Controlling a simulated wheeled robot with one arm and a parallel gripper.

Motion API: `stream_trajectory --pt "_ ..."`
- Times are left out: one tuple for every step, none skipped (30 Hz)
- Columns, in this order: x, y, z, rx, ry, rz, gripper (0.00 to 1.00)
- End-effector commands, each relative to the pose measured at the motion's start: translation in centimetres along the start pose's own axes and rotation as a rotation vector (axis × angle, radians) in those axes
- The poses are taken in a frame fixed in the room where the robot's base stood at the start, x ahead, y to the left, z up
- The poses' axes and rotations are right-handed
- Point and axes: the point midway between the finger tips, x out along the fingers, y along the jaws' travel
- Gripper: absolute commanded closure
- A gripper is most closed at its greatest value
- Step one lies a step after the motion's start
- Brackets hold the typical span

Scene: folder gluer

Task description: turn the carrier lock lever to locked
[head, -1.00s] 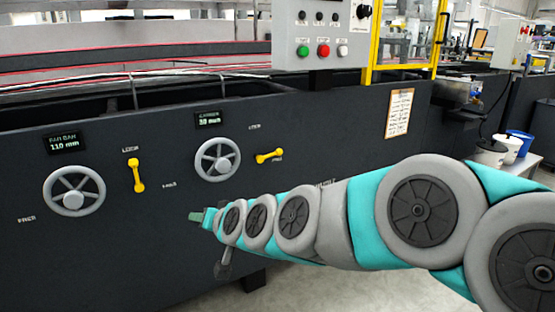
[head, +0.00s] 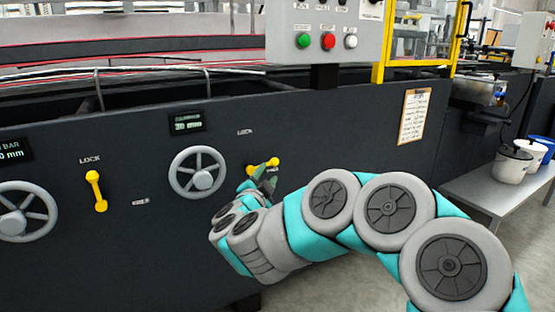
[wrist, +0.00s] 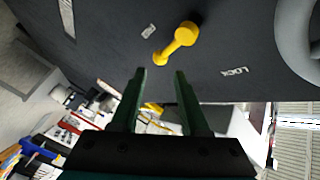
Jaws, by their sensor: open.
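The yellow carrier lock lever (head: 274,162) is on the dark machine panel, right of the carrier handwheel (head: 197,173). It lies close to horizontal, with a LOCK mark (head: 245,132) above it. In the wrist view the lever (wrist: 175,44) lies just beyond my fingertips, its thin end close to the gap between them. My gripper (wrist: 162,72) is open and nothing is between its fingers. In the head view my gripper (head: 264,174) is in front of the lever and covers part of it. I cannot tell whether they touch.
A second yellow lever (head: 97,191) hangs near vertical at the left, beside another handwheel (head: 25,212). A control box with buttons (head: 328,41) is above. A clipboard (head: 414,116) hangs at the right, and a bench with buckets (head: 512,164) stands farther right.

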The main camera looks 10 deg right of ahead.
Motion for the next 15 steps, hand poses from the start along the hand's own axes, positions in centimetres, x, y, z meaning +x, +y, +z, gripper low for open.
stream_trajectory --pt "0.2 0.1 0.0 0.000 0.002 0.001 0.55" --pt "0.3 0.1 -0.1 0.000 0.003 0.001 0.55" --pt "0.6 0.1 -0.1 0.000 0.004 0.002 0.55" --pt "0.9 0.1 -0.1 0.000 0.004 0.002 0.55" --pt "1.2 0.1 -0.1 0.000 0.004 0.002 0.55" --pt "1.6 0.1 0.0 0.000 0.003 0.003 0.55" --pt "2.0 0.2 0.0 -0.001 0.002 0.003 0.55" --pt "2.4 0.2 0.1 -0.002 0.000 0.003 0.55" --pt "3.0 0.2 0.1 -0.003 0.000 0.003 0.55" --pt "3.5 0.3 0.1 -0.003 0.001 0.003 0.55" --pt "4.0 0.2 0.1 -0.003 0.003 0.003 0.55" --pt "4.7 0.2 0.0 -0.002 0.004 0.002 0.55" --pt "5.1 0.1 0.0 -0.002 0.003 0.001 0.55" --pt "5.6 0.1 0.0 -0.002 0.001 0.001 0.55" --pt "6.1 0.1 0.1 -0.002 0.000 0.001 0.55"
